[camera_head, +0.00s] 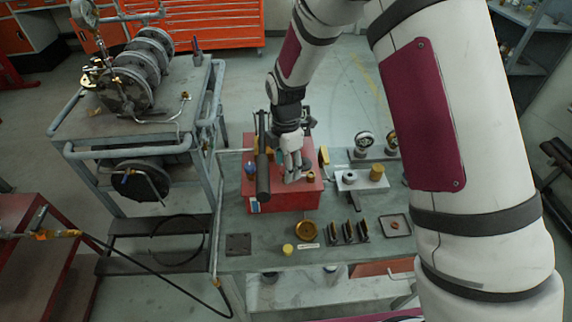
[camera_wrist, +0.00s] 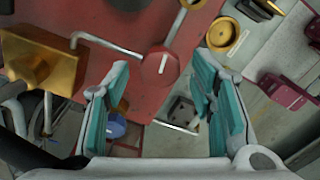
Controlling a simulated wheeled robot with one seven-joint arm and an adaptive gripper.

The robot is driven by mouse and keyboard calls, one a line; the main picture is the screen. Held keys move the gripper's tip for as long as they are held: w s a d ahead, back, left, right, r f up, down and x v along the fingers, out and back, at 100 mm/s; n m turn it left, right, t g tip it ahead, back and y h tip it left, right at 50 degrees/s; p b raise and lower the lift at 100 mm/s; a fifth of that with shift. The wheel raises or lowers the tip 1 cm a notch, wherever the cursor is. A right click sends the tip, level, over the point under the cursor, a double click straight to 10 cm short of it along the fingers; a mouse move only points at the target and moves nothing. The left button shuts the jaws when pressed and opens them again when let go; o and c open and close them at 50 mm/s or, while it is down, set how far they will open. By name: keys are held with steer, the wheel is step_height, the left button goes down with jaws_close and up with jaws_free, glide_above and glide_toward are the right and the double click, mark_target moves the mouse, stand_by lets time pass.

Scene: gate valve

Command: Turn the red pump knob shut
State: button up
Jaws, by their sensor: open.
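The red knob (camera_wrist: 160,68), faceted with a pale line on its face, sits on the red pump box (camera_wrist: 110,20) in the wrist view. My gripper (camera_wrist: 163,60) is open, its teal-padded fingers on either side of the knob. I cannot tell whether either finger touches it or how far down they reach. In the head view the red pump box (camera_head: 285,197) stands on the bench, with my gripper (camera_head: 292,172) pointing down over its top. The knob is hidden there behind my gripper.
A brass block (camera_wrist: 40,65), metal rods and a blue knob (camera_wrist: 115,128) lie close to the fingers. A brass ring (camera_head: 306,230) and small parts lie in front. A trolley (camera_head: 140,130) stands left.

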steer(key=shift+f, duration=0.15)
steer(key=shift+c, duration=0.3)
steer(key=c, duration=1.1)
